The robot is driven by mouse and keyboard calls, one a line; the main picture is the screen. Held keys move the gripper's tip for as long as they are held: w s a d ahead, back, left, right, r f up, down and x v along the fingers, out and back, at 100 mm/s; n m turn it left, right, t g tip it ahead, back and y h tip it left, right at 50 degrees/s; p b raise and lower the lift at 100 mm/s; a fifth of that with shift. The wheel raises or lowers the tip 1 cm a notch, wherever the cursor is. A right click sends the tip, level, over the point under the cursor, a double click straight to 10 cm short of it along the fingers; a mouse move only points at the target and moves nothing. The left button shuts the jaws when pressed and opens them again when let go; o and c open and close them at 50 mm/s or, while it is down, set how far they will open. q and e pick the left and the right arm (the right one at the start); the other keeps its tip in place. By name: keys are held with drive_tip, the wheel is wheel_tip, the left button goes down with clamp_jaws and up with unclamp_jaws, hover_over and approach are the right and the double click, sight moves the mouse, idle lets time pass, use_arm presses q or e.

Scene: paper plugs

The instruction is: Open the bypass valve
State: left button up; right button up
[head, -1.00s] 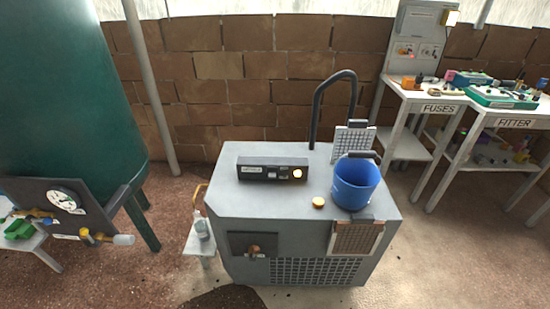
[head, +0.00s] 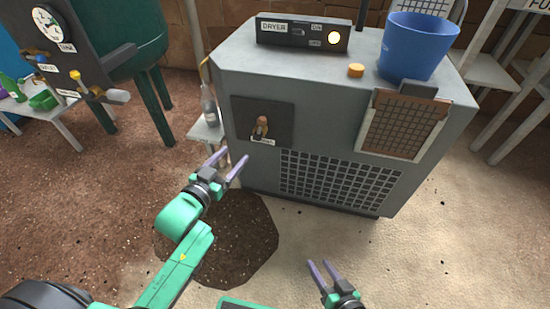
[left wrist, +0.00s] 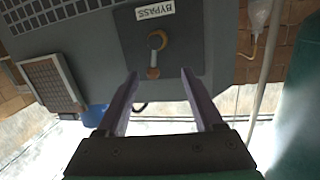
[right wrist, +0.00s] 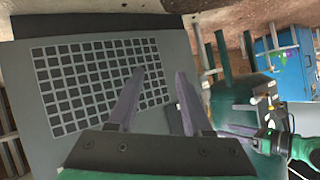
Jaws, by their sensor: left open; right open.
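The bypass valve (head: 261,127) has a small orange-brown handle on a dark square panel (head: 283,112) on the front of the grey dryer cabinet (head: 222,70). In the left wrist view the valve (left wrist: 156,42) shows beside a BYPASS label (left wrist: 155,10), with its handle along the picture's vertical. My left gripper (head: 229,162) is open and empty, in front of and below the valve, apart from it. In the left wrist view its fingers (left wrist: 161,82) point toward the valve. My right gripper (head: 322,270) is open and empty, low in front of the cabinet; it also shows in the right wrist view (right wrist: 160,80).
A blue bucket (head: 418,47) and an orange button (head: 356,70) are on the cabinet top. A framed filter (head: 404,125) leans on the front right. A bottle (head: 209,105) stands on a small stand left of the cabinet. A dark stain (head: 250,240) lies on the floor in front.

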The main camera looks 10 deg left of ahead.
sight(259, 124)
use_arm(q)
drive_tip(key=shift+t+h, duration=0.4)
drive_tip(key=shift+t, duration=0.1)
drive_tip(key=w+d+r+b, duration=0.1)
drive_tip(key=w, duration=0.3)
drive_tip(key=w+d+r+b, duration=0.1)
drive_tip(key=w+d+b, duration=0.1)
drive_tip(key=w, duration=0.2)
drive_tip(key=w+d+r+b, duration=0.1)
drive_tip(key=w+d, duration=0.1)
drive_tip(key=w, duration=0.2)
drive_tip(key=shift+w+d, duration=0.15)
drive_tip(key=shift+w, duration=0.45)
clamp_jaws()
use_arm(e)
drive_tip(key=f, duration=0.1)
drive_tip(key=f+t, duration=0.1)
drive_tip(key=f, duration=0.1)
drive_tip(key=shift+w+a+f+m+t+y, duration=0.15)
drive_tip(key=shift+w+a+m+t+y, duration=0.15)
drive_tip(key=shift+m+t+y, duration=0.1)
